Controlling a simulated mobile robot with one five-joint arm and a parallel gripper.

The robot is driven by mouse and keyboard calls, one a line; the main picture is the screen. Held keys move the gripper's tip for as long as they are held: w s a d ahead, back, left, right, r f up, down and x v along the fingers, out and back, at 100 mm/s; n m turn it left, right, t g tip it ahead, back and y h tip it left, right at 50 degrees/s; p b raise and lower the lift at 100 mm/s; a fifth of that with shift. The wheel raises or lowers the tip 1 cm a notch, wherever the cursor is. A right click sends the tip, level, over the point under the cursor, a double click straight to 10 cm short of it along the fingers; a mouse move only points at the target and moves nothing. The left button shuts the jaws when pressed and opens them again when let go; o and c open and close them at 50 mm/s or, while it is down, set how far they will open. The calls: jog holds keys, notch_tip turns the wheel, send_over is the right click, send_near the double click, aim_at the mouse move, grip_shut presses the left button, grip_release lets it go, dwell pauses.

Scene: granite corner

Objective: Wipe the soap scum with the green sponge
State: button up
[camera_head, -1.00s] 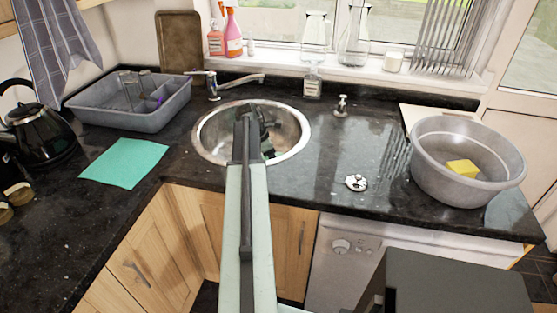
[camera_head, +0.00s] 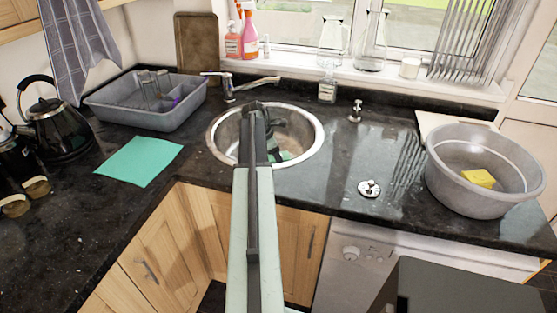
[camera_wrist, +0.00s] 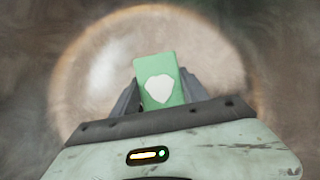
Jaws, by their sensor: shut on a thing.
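My gripper (camera_wrist: 158,98) is shut on the green sponge (camera_wrist: 173,67), a rectangular block with a white patch on its face in the wrist view. In the head view my arm reaches over the round metal sink (camera_head: 315,150), and a small green piece, seemingly the sponge (camera_head: 285,156), shows inside the bowl beside my arm. I cannot tell whether the sponge touches the sink.
A grey tub (camera_head: 450,185) with a yellow sponge (camera_head: 479,178) stands at the right. A teal cloth (camera_head: 140,160), a grey dish rack (camera_head: 135,112) and a black kettle (camera_head: 57,130) are at the left. The tap (camera_head: 245,85) is behind the sink. Counter around the blotch is mostly clear.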

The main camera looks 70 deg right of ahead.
aim_at(288, 158)
jog(key=shift+s+d+r, duration=0.1)
jog(key=shift+s, duration=1.8)
jog(key=shift+s+d, duration=0.1)
jog(key=shift+s, duration=1.85)
notch_tip(288, 158, up, 6)
jog(key=p, duration=0.6)
notch_tip(288, 158, up, 3)
jog(key=p, duration=0.3)
